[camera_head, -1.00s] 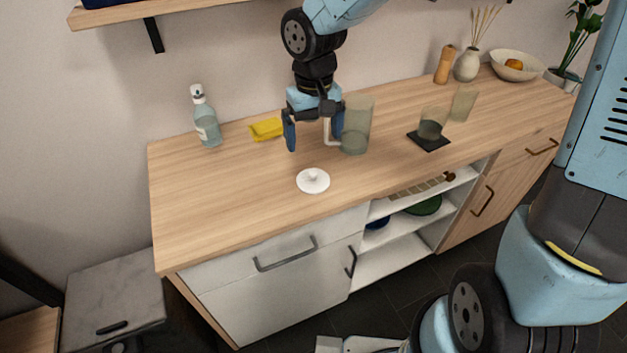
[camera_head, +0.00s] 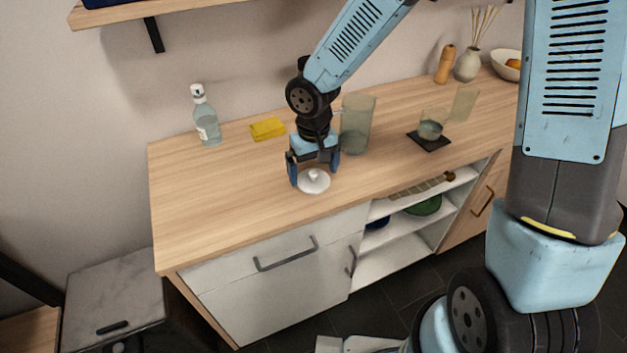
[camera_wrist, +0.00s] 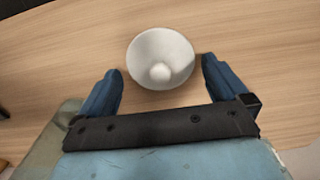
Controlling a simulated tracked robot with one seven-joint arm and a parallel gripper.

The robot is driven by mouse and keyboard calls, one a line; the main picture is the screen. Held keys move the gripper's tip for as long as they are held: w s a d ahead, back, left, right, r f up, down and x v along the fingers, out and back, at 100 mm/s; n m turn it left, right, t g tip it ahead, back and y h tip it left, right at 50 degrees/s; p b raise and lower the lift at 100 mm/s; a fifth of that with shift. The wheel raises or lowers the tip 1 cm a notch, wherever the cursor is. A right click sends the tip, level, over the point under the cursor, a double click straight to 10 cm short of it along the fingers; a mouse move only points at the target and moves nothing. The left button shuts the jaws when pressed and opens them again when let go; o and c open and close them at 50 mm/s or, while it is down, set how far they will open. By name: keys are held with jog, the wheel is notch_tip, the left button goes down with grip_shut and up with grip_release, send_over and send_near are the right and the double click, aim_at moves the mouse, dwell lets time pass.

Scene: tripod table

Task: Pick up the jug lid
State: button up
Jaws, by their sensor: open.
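The white round jug lid (camera_head: 314,185) with a small knob lies on the wooden counter near its front edge. It also shows in the wrist view (camera_wrist: 160,58), just beyond and between my fingertips. My gripper (camera_head: 315,175) is open and empty, low over the counter at the lid, with a finger on either side. In the wrist view my gripper (camera_wrist: 162,75) has clear space between the blue fingers and the knob. The clear jug (camera_head: 357,125) stands upright behind and to the right of my gripper.
A yellow sponge (camera_head: 267,129) and a bottle (camera_head: 206,117) stand at the back left. A glass (camera_head: 431,124) rests on a dark coaster (camera_head: 428,141) to the right, with another glass (camera_head: 464,103) behind. The left part of the counter (camera_head: 220,195) is clear.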

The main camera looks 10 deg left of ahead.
jog(key=shift+f, duration=0.7)
jog(key=c, duration=0.8)
jog(key=shift+r, duration=0.15)
